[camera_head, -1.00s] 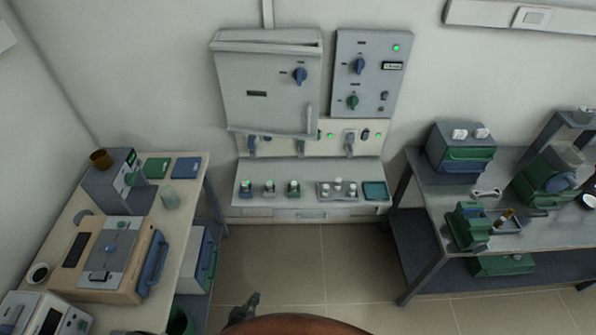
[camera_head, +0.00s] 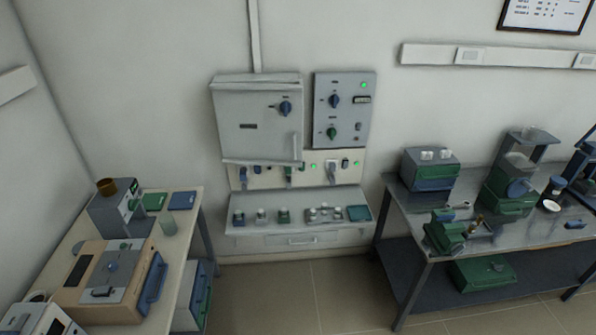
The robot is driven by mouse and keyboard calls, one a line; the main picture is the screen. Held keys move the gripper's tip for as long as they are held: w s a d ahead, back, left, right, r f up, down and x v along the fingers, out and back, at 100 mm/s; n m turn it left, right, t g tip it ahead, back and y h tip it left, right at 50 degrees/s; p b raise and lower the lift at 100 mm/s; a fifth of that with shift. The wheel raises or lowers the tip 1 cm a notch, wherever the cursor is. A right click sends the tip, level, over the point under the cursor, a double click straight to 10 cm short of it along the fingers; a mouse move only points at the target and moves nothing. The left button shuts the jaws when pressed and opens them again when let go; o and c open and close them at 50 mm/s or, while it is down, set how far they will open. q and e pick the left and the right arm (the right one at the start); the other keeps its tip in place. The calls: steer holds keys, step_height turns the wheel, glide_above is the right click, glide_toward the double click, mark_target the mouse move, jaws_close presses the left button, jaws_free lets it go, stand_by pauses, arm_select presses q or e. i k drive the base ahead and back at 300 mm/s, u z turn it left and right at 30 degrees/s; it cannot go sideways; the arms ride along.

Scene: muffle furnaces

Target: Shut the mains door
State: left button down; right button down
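The mains door (camera_head: 257,135) is a large light-grey panel on the wall unit at the centre left. It carries a blue rotary knob (camera_head: 285,108), a small dark label and an upright handle (camera_head: 297,149) near its lower right edge. Its lower edge overhangs the cream socket strip below it. I cannot tell from this angle whether the door is fully closed or a little ajar. Neither of my grippers is in view.
A grey control panel (camera_head: 340,112) with a green light is right of the door. A shelf (camera_head: 297,226) with small parts juts out below. A cluttered bench (camera_head: 120,325) stands left, a metal table (camera_head: 455,210) right. Tiled floor (camera_head: 300,290) between them is clear.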

mark_target(253, 129)
steer(key=u, duration=0.1)
steer(key=k, duration=0.35)
steer(key=z, duration=1.2)
steer(key=i, duration=1.55)
steer(key=u, duration=0.2)
